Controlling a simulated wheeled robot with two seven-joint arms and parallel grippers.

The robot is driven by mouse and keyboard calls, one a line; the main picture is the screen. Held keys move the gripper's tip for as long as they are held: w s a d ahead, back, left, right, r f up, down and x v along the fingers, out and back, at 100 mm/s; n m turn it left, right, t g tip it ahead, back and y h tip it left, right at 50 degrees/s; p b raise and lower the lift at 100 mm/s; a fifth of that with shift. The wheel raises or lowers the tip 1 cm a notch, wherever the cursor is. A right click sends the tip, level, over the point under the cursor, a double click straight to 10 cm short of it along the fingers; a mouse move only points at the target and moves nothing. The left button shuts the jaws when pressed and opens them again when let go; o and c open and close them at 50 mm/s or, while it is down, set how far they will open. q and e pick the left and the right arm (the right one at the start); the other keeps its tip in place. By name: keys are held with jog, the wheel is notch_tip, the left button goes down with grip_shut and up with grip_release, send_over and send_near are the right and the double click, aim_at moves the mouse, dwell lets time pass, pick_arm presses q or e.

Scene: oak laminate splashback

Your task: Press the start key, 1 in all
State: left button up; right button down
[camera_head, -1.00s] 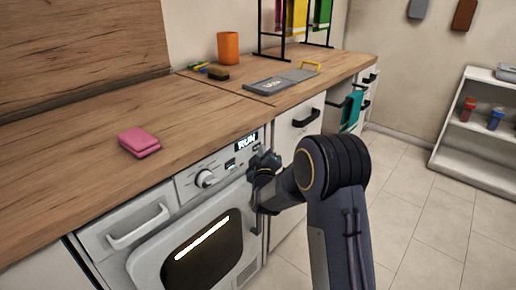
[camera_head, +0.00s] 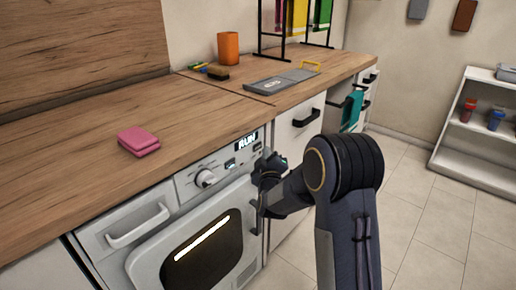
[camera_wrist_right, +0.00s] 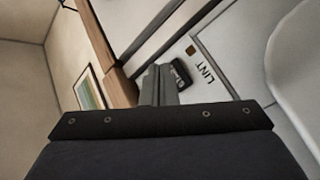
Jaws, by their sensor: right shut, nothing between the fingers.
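The white dryer-like machine (camera_head: 150,215) sits under the counter, with a round knob (camera_head: 206,178) on its front panel. Its lit display (camera_head: 247,140) reads RUN. My left gripper is not in view.
The door handle (camera_head: 254,215) is just below my right gripper. A pink sponge or cloth (camera_head: 138,141) lies on the wooden counter (camera_head: 85,125). A LINT label (camera_wrist_right: 208,73) and a small brown square (camera_wrist_right: 191,50) show on the panel.

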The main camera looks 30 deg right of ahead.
jog(key=s, duration=0.1)
jog(key=s+d, duration=0.1)
jog(key=s+b, duration=0.1)
jog(key=s, duration=0.1)
jog(key=shift+s+d, duration=0.1)
jog(key=shift+d, duration=0.3)
dwell(0.5)
